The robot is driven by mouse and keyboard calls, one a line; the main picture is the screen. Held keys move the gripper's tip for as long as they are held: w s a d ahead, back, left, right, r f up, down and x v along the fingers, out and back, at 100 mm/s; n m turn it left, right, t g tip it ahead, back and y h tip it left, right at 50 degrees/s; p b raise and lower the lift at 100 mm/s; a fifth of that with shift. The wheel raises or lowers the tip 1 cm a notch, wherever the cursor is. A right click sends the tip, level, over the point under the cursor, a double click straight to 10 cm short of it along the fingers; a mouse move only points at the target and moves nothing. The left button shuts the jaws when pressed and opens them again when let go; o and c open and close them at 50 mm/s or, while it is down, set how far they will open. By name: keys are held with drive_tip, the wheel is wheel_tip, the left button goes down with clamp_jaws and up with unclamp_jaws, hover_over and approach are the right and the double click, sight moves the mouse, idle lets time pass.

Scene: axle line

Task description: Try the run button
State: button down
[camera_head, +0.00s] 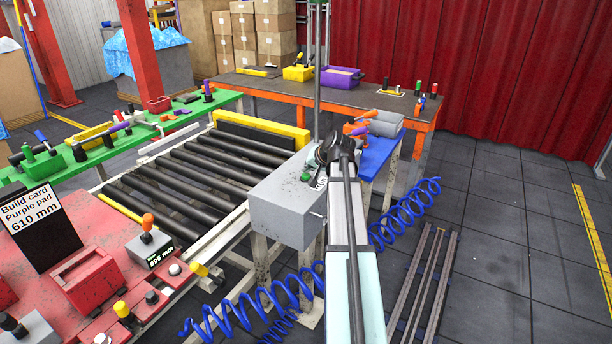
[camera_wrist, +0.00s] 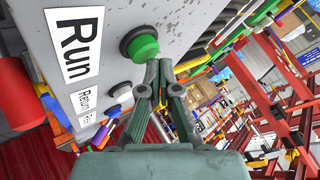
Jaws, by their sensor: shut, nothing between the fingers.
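The run button is a green button (camera_wrist: 140,45) in a dark collar on a grey control box (camera_wrist: 108,25), beside a white "Run" label (camera_wrist: 76,48). My gripper (camera_wrist: 158,68) is shut and empty. Its fingertips are just below and right of the green button in the wrist view; I cannot tell whether they touch it. In the head view the grey box (camera_head: 283,208) stands at the right end of the roller conveyor, with a green button (camera_head: 305,177) on top. My arm reaches to the box there and hides part of it.
In the wrist view, a pale button (camera_wrist: 120,91) sits beside a "Return" label (camera_wrist: 90,98), below the run button. Metal bars (camera_head: 425,280) lie on the floor at right.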

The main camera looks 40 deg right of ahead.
sight(307, 175)
drive_tip(key=shift+f, duration=0.4)
drive_tip(key=shift+r, duration=0.2)
idle(0.5)
drive_tip(key=shift+r+p, duration=0.3)
drive_tip(key=shift+r, duration=0.4)
drive_tip(key=shift+r, duration=0.1)
drive_tip(key=shift+r+p, duration=1.3)
drive_tip(key=shift+r, duration=1.1)
